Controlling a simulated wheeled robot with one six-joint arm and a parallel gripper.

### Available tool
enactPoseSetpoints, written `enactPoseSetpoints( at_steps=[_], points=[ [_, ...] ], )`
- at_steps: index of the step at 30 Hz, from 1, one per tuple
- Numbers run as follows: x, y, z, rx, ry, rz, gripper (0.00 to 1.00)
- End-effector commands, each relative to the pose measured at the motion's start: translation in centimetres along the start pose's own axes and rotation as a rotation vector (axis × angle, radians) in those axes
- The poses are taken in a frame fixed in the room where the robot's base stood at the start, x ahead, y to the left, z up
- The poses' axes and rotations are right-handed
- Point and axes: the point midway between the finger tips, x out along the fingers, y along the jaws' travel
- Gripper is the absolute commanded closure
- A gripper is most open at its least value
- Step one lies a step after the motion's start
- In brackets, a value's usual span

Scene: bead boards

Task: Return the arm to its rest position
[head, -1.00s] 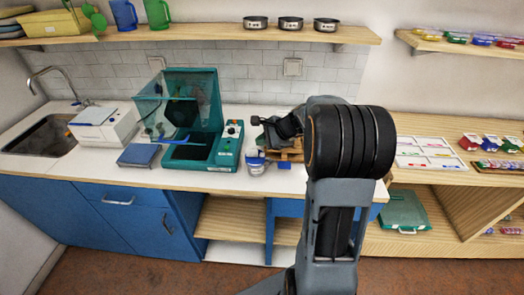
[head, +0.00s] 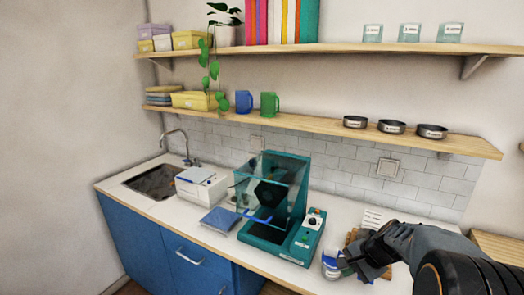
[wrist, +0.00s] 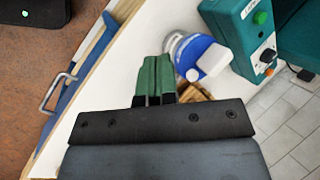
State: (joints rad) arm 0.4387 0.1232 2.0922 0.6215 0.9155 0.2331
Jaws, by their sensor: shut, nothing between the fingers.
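My gripper (head: 364,258) is at the end of my dark arm at the lower right of the head view, over the counter's front part. In the wrist view its two green fingers (wrist: 154,68) are pressed together with nothing between them. A small jar with a blue and white lid or label (head: 331,265) stands on the counter just left of the gripper. The jar also shows in the wrist view (wrist: 192,50), just beyond the fingertips. A wooden item (head: 353,238) behind the gripper is partly hidden by it.
A teal machine with a clear hood (head: 300,243) stands left of the jar. A blue-grey flat pad (head: 220,221), a white box (head: 201,188) and a sink (head: 152,182) are further left. A shelf above holds mugs and several dark dishes (head: 391,127).

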Motion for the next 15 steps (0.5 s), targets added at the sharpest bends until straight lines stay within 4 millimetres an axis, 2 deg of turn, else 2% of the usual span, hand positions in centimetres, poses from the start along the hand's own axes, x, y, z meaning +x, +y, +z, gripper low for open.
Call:
enactPoseSetpoints(
  at_steps=[1,6,10,15],
  points=[
    [-0.7,0.9,2.2,-0.144,0.018,0.064,1.0],
    [-2.7,3.9,8.0,-0.602,0.081,0.261,1.0],
    [-4.2,5.4,11.1,-0.866,0.141,0.354,1.0],
    [-5.6,5.8,13.8,-1.039,0.215,0.373,1.0]
  ],
)
